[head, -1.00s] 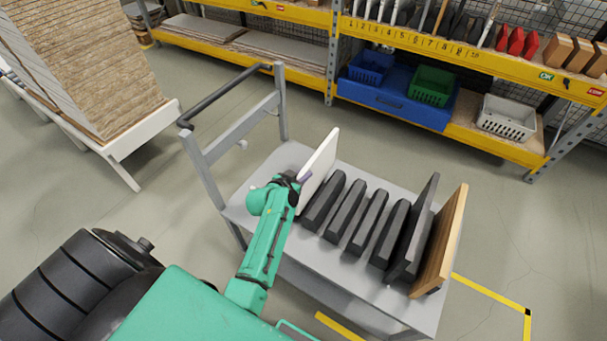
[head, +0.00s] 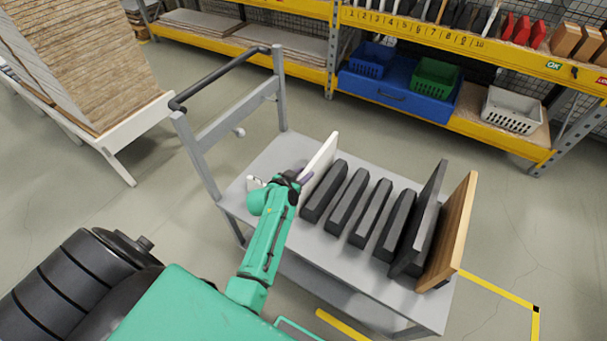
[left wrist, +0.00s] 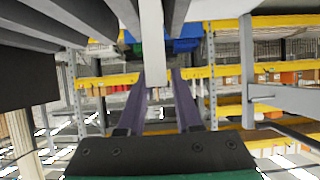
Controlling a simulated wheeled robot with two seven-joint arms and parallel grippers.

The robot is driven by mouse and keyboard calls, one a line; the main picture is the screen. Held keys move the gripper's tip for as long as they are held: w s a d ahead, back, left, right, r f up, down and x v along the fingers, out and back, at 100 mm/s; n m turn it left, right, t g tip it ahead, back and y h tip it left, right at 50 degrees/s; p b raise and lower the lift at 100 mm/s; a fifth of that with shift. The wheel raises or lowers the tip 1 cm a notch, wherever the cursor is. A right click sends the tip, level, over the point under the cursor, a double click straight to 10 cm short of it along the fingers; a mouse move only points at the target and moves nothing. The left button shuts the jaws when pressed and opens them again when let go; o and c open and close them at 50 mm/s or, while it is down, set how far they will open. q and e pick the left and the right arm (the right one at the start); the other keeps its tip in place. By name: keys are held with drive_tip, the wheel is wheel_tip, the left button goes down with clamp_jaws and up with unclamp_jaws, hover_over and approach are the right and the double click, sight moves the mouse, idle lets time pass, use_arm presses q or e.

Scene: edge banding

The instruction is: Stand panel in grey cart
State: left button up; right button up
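A white panel (head: 320,168) is upright over the left part of the grey cart (head: 265,165), just left of the row of black blocks. My left gripper (head: 303,180) reaches in from the left and is shut on the panel's near edge. In the left wrist view the panel (left wrist: 152,45) shows edge-on between the two purple fingers (left wrist: 159,80). I cannot tell whether its lower edge touches the cart deck. My right gripper is not in view.
Several black blocks (head: 345,202) stand in a row on the deck. A dark panel (head: 420,222) and a wood-coloured panel (head: 450,232) stand at its right end. The cart's handle frame (head: 230,110) rises at the left. Yellow shelving (head: 480,55) stands behind.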

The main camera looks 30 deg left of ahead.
use_arm(q)
drive_tip(key=shift+o, duration=0.7)
drive_tip(key=shift+s+f, duration=0.15)
drive_tip(key=shift+f, duration=0.05)
drive_tip(key=v, duration=1.4)
drive_tip(key=shift+s+r, duration=0.15)
drive_tip(key=shift+r, duration=0.2)
drive_tip(key=shift+f, duration=0.1)
